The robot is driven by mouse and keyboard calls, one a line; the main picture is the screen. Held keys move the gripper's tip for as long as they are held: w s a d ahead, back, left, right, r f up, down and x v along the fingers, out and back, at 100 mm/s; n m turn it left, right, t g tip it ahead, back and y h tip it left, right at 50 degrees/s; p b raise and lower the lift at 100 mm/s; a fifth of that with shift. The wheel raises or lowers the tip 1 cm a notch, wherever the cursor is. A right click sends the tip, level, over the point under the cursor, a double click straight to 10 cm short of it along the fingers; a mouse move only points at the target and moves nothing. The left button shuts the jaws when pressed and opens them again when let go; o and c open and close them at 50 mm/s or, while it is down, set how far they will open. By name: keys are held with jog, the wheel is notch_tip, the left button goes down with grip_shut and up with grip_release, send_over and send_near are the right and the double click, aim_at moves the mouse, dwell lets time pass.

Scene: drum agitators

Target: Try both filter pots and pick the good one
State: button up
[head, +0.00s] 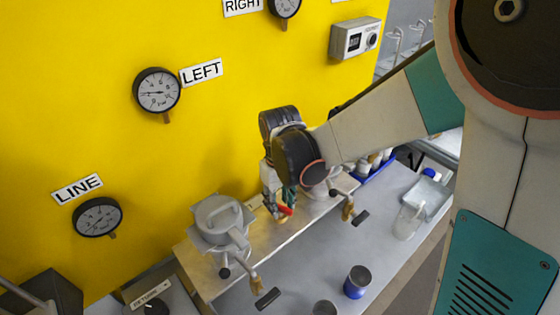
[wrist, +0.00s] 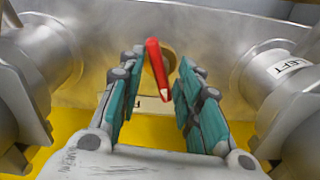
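Two grey metal filter pots stand on a steel shelf (head: 215,283) by the yellow wall. The left pot (head: 218,220) has a lid with a loop handle; in the wrist view it is at the right with a LEFT label (wrist: 287,67). The other pot (head: 318,190) is partly hidden behind my arm; it shows at the left in the wrist view (wrist: 50,60). My gripper (head: 280,207) is between the pots. Its teal fingers (wrist: 157,85) are apart, either side of a red lever (wrist: 155,65), with gaps on both sides. The LEFT gauge (head: 157,92) hangs above.
LINE (head: 97,217) and RIGHT (head: 285,6) gauges are on the wall. Brass taps (head: 257,283) (head: 347,209) stick out in front of the pots.

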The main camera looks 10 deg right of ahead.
aim_at(280, 205)
jog(key=shift+m, duration=1.2)
notch_tip(280, 205, up, 14)
jog(key=m+p, duration=0.5)
jog(key=p, duration=0.4)
jog(key=shift+p, duration=0.3)
jog(key=shift+f, duration=0.1)
